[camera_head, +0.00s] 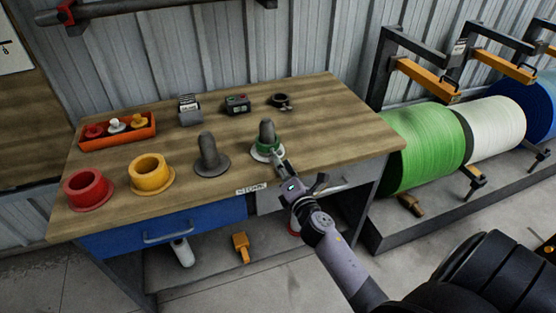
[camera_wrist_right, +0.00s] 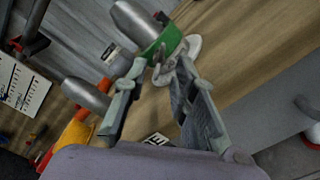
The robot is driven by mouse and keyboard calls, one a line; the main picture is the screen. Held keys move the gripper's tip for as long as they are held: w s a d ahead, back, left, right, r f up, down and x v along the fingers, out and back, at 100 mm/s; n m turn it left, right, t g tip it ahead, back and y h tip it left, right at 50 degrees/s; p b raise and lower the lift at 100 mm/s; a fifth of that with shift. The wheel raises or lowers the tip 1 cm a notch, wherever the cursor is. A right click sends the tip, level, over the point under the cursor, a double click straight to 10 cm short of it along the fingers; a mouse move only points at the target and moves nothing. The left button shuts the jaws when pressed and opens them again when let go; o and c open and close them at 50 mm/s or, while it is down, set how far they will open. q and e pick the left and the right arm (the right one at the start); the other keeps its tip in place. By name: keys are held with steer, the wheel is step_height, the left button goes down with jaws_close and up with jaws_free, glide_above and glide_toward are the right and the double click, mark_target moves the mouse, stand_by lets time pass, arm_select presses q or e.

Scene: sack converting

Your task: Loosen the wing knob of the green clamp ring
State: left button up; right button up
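The green clamp ring (camera_head: 266,147) sits around the base of a grey upright post (camera_head: 267,130) with a pale flange, near the table's front right. In the right wrist view the green ring (camera_wrist_right: 164,45) wraps the grey post (camera_wrist_right: 140,24). A small grey part that looks like the wing knob (camera_wrist_right: 153,56) sticks out from the ring towards my gripper. My right gripper (camera_head: 276,157) is at the front of the ring. In the wrist view its fingers (camera_wrist_right: 161,68) are apart, with the knob close to their tips; I cannot tell if they touch. My left gripper is not in view.
A bare grey post (camera_head: 209,154), a yellow collar (camera_head: 151,174) and a red collar (camera_head: 88,189) stand to the left. An orange tray (camera_head: 117,143) and small devices (camera_head: 237,104) lie behind. The table's right end (camera_head: 350,125) is clear. Large rolls (camera_head: 425,145) stand right of the table.

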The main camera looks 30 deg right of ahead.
steer(key=v, duration=0.8)
steer(key=shift+s, duration=0.35)
